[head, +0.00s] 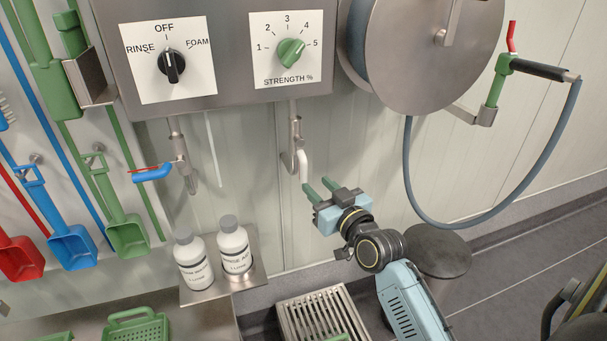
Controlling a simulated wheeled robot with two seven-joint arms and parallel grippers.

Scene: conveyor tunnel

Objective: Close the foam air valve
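Two valve pipes hang below the steel control box. The left pipe valve (181,158) has a blue lever (152,174) pointing left, roughly level. The right pipe valve (294,150) has a white lever (303,167) hanging down. No label shows which one is the foam air valve. My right gripper (319,188) is just below and right of the white lever. Its two green fingers are apart with nothing visible between them; I cannot tell whether a finger touches the lever. My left gripper is out of view.
The control box (233,50) has a selector knob (171,66) and a green strength knob (290,52). A hose reel (415,45) and hanging hose (409,170) are at right. Two white bottles (235,251) stand on a shelf. Green, blue and red tools hang at left.

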